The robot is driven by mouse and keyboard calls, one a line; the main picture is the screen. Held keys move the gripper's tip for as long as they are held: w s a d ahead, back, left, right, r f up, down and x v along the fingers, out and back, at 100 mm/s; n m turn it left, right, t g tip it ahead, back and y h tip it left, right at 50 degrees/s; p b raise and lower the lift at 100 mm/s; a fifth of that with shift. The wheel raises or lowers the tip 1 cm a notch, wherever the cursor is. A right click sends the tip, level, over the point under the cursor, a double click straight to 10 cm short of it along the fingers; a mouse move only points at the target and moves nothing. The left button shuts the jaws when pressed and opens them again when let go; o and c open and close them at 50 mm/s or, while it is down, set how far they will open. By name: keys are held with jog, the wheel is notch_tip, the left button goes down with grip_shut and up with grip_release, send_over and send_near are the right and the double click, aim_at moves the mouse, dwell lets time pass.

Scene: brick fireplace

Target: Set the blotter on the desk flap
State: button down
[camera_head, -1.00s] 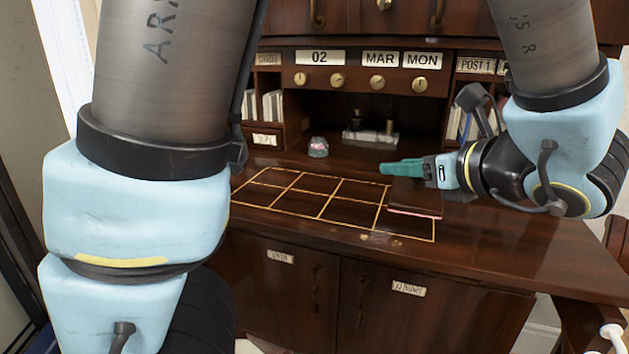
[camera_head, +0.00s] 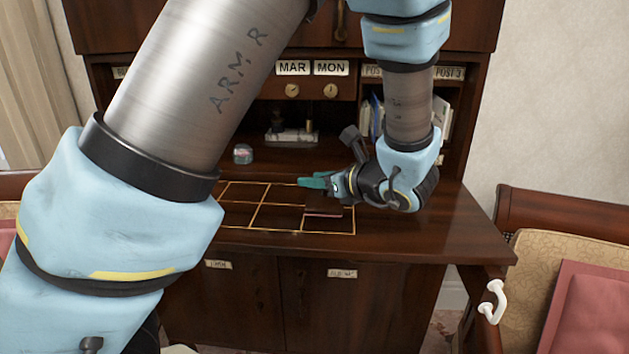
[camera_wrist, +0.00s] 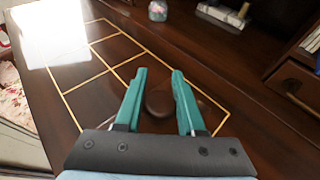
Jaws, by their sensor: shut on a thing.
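The blotter (camera_head: 323,211) is a small dark brown block with a thin pink-red edge below. It is at the right end of the gold-lined grid in the head view. My gripper (camera_head: 312,183) has teal fingers and is shut on the blotter. In the wrist view, the blotter's round dark knob (camera_wrist: 158,103) shows between the fingers of my gripper (camera_wrist: 158,72). The desk flap (camera_head: 440,222) is dark polished wood with gold grid lines. I cannot tell whether the blotter's underside touches the flap or hangs just above it.
A small glass paperweight (camera_head: 243,153) and an inkstand (camera_head: 292,136) stand at the back of the desk. Pigeonholes with papers (camera_head: 450,120) are behind my arm. A chair with a pink cushion (camera_head: 590,310) stands at the right. The flap's left grid cells are bare.

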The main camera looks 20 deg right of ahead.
jog(key=shift+f, duration=0.5)
jog(key=c, duration=0.5)
grip_release()
jog(key=shift+f, duration=0.1)
jog(key=shift+s+r, duration=0.1)
jog(key=shift+r, duration=0.1)
jog(key=b+v, duration=0.2)
jog(key=v, duration=1)
